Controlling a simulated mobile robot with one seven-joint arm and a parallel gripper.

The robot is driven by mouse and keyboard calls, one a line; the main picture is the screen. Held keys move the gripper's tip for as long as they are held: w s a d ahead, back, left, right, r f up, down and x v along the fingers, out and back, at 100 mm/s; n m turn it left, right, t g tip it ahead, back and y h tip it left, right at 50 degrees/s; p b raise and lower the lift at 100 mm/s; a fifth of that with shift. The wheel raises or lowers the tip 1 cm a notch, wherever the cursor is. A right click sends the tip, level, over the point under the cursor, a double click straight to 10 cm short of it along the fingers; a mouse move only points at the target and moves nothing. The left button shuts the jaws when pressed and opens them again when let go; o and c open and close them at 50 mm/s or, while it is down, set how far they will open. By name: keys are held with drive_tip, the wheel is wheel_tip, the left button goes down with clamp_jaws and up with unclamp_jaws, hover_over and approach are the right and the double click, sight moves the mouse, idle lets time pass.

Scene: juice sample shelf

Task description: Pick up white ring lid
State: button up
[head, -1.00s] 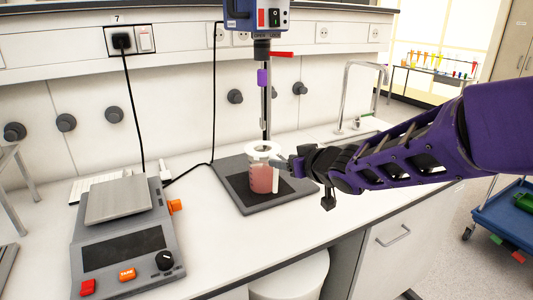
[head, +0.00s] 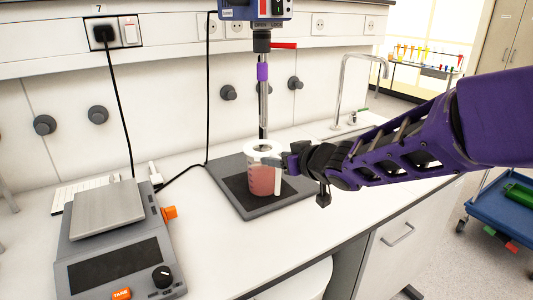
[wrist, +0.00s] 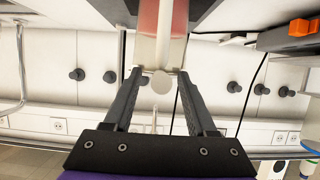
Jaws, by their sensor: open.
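The white ring lid (head: 263,146) sits on top of a clear beaker (head: 263,180) holding pink liquid, below the overhead stirrer. My gripper (head: 285,163) is at the right side of the beaker, near the lid's height. In the wrist view, my gripper's two fingers (wrist: 159,76) are apart, and a white rounded piece (wrist: 161,83) shows between their tips. It looks like part of the lid, but I cannot tell surely. The pink beaker (wrist: 149,18) shows at the top of that view. Contact between fingers and lid cannot be made out.
The beaker stands on the stirrer's dark base plate (head: 228,168), with the stirrer shaft (head: 263,105) rising behind it. A scale (head: 115,245) stands at the left. A tap (head: 345,95) stands behind my arm. Bare counter lies between scale and base plate.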

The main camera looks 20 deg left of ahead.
clamp_jaws()
drive_tip(key=shift+r, duration=0.1)
idle(0.4)
